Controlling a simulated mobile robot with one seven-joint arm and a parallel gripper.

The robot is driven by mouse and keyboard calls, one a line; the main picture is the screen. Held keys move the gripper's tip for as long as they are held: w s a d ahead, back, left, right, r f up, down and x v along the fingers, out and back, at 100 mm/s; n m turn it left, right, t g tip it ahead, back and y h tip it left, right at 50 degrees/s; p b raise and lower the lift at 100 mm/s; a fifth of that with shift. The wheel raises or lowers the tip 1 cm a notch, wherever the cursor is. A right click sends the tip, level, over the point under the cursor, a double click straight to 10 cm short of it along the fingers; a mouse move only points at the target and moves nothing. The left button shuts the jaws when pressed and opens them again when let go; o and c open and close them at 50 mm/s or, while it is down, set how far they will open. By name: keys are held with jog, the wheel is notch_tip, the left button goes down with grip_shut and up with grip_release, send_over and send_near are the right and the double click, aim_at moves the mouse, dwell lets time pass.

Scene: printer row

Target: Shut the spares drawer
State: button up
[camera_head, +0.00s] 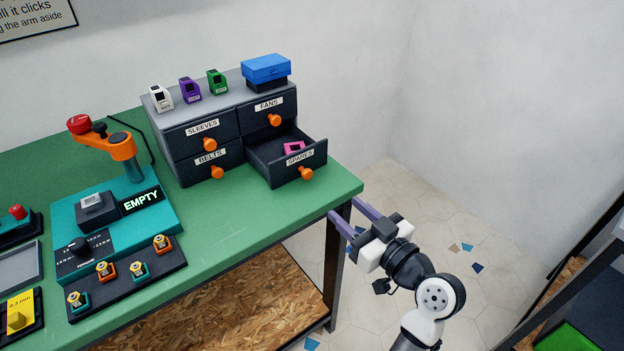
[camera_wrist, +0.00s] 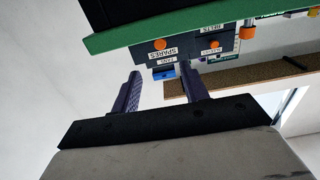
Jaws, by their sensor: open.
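The spares drawer (camera_head: 290,170) is the lower right drawer of the dark cabinet and stands pulled out, with a pink part (camera_head: 294,147) inside. Its orange knob (camera_head: 306,173) is on the front, beside the SPARES label. The knob also shows in the wrist view (camera_wrist: 160,44). My gripper (camera_head: 348,216) is open and empty, off the right end of the green table, below and to the right of the drawer and apart from it. In the wrist view my two fingers (camera_wrist: 160,88) point toward the cabinet, with a gap between them.
The sleeves (camera_head: 202,133), belts (camera_head: 210,167) and fans (camera_head: 268,110) drawers are shut. A blue box (camera_head: 267,70) and several small coloured parts stand on the cabinet. The green table (camera_head: 240,225) also bears a teal fixture (camera_head: 160,215). The floor right of the table is open.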

aim_at(309, 176)
jog(key=p+x, duration=0.2)
jog(key=x, duration=1)
jog(key=shift+p, duration=0.4)
grip_shut()
